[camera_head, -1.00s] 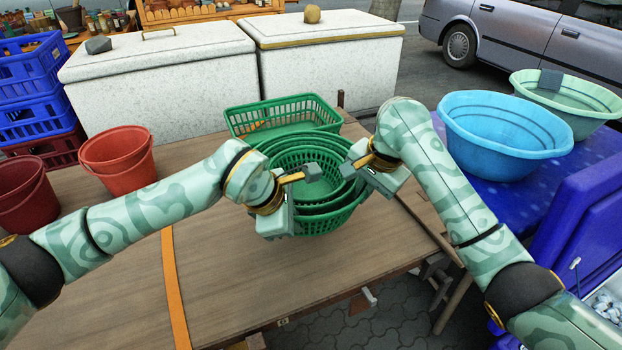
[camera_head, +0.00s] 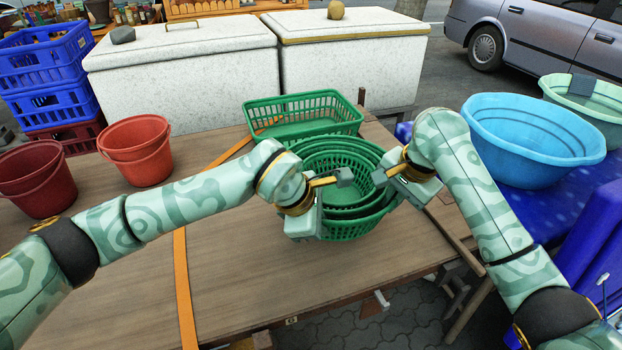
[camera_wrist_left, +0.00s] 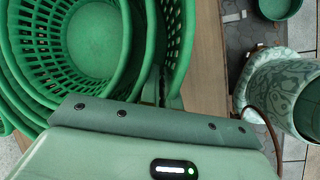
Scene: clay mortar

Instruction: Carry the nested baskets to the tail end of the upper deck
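The green nested baskets (camera_head: 346,229) are a stack of round, slotted baskets, upright over the wooden table in the head view. They fill the upper left of the left wrist view (camera_wrist_left: 75,40). My left gripper (camera_head: 326,202) is at their left rim, with one finger inside and the other outside, and looks shut on the rims. My right gripper (camera_head: 388,178) is at the right rim in the same way, partly hidden by its own wrist. The baskets' underside is hidden, so I cannot tell how far it is from the table.
A rectangular green basket (camera_head: 303,127) stands just behind the stack on the wooden table (camera_head: 240,270). Two red buckets (camera_head: 138,150) stand at the left. A blue basin (camera_head: 533,140) is at the right. An orange strap (camera_head: 183,280) crosses the table; its front middle is clear.

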